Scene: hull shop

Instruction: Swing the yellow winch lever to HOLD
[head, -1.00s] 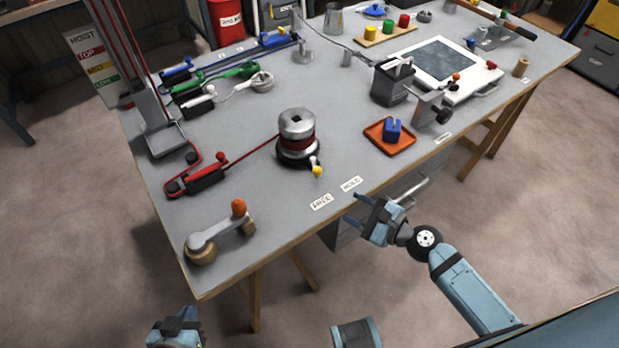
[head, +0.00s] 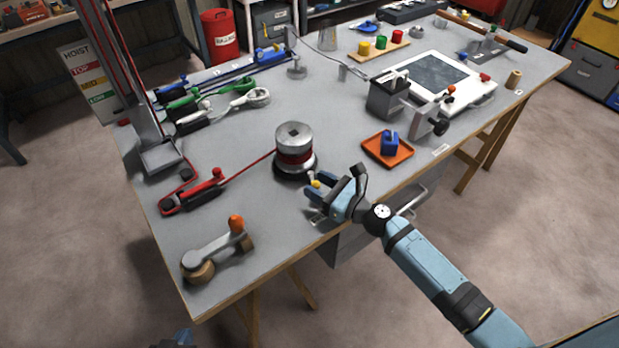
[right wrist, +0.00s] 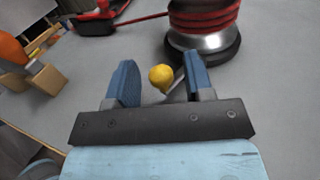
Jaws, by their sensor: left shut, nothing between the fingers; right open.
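The winch (head: 295,148) stands near the front edge of the bench, a silver drum with red rope wound on it. Its short lever ends in a yellow knob (head: 316,183) that points toward the front. My right gripper (head: 332,184) is open at the lever. In the right wrist view the yellow knob (right wrist: 160,76) sits between the two blue fingers (right wrist: 160,85), with a gap visible on the left side. The SPOOL and HOLD labels on the bench front are mostly hidden behind my right gripper. My left gripper (head: 178,340) barely shows at the bottom edge, low and away from the bench.
A red rope runs from the winch to a red clutch (head: 202,190) at left. A crank handle with an orange knob (head: 236,222) lies at the front left corner. An orange tray (head: 388,151) with a blue block is right of the winch.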

